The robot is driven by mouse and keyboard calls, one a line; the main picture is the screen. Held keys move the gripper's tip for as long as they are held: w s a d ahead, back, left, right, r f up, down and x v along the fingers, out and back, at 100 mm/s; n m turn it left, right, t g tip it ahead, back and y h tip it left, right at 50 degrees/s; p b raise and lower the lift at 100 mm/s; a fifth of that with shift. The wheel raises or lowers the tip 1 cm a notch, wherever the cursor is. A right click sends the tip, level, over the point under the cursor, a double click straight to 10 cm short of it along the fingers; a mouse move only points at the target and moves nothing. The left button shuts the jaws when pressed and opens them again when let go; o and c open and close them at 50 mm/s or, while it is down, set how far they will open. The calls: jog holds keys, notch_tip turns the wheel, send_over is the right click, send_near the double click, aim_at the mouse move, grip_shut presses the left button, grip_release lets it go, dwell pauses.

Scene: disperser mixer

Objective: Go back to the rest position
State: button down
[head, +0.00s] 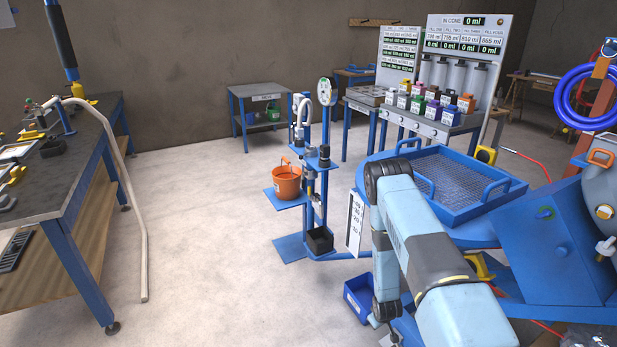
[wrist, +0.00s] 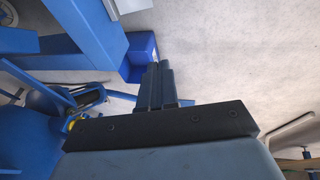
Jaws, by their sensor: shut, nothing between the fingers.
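My gripper (wrist: 157,85) shows in the wrist view, its dark fingers together with nothing between them. It hangs over the pale floor, and its fingertips overlap a small blue bin (wrist: 138,58) in that picture. It touches nothing that I can see. In the head view my light blue arm reaches up from the lower right, bends, and drops down beside the same blue bin (head: 357,298). The fingers cannot be made out in the head view.
A blue tray with a mesh floor (head: 455,208) sits right behind my arm. A blue stand holds an orange bucket (head: 287,183) in the middle. A workbench (head: 75,165) stands at left, a dispensing station (head: 440,120) behind. Floor between workbench and stand is clear.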

jog(key=w+a+r+m, duration=0.1)
jog(key=w+r, duration=0.2)
jog(key=r, duration=1)
jog(key=w+r+m, duration=0.1)
jog(key=w+r, duration=0.2)
jog(key=r, duration=1)
jog(key=w+a+r+m, duration=0.1)
jog(key=w+r, duration=0.2)
jog(key=r, duration=1)
jog(key=s+a+r, duration=0.1)
jog(key=s+r, duration=0.5)
jog(key=r, duration=0.4)
jog(key=s+r+m+t, duration=0.1)
jog(key=s+r, duration=0.4)
jog(key=r, duration=0.4)
jog(key=s+a+r, duration=0.1)
jog(key=s+r, duration=0.5)
jog(key=r, duration=0.4)
jog(key=s+r, duration=0.4)
jog(key=s, duration=0.6)
jog(key=s+r+m, duration=0.1)
jog(key=s+r, duration=0.3)
jog(key=s, duration=0.7)
jog(key=shift+a+r+m+y, duration=0.3)
jog(key=shift+y, duration=0.1)
